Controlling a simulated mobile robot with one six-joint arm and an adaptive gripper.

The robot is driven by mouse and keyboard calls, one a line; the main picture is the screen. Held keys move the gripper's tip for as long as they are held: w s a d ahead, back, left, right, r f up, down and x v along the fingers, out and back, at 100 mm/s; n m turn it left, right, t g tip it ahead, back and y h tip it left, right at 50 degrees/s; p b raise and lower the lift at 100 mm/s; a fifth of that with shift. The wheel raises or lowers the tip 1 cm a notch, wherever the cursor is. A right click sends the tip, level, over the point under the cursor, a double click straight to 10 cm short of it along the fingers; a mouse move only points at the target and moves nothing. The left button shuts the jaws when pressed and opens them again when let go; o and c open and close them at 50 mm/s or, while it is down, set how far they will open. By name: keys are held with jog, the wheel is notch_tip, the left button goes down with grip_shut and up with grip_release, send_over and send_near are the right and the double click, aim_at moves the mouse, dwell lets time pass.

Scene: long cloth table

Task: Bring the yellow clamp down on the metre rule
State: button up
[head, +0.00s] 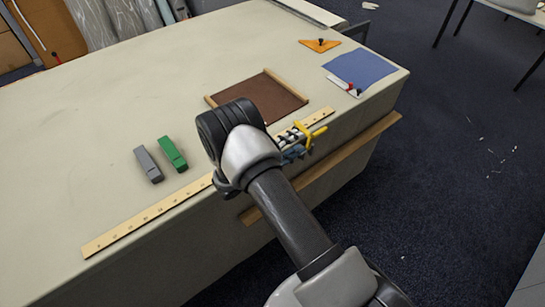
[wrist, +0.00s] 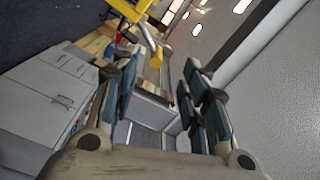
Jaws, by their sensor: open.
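The metre rule (head: 150,214) is a long, pale wooden strip along the table's front edge, its middle hidden behind my arm. The yellow clamp (head: 318,132) is at the front edge near the rule's right part. Whether it touches the rule is unclear. My gripper (head: 294,150) is just left of the clamp, partly hidden by my own wrist. The clamp (wrist: 130,12) shows there at the top, beyond the left finger and cut off by the picture edge.
A brown board with wooden strips (head: 262,97) lies behind the gripper. Green (head: 173,154) and grey (head: 148,164) blocks lie to the left. A blue sheet (head: 359,68) and an orange triangle (head: 320,45) lie at the right. A wooden rail (head: 345,152) runs along the table's front.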

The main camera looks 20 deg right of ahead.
jog(key=v, duration=0.9)
dwell(0.5)
dwell(0.4)
jog(key=v, duration=1.2)
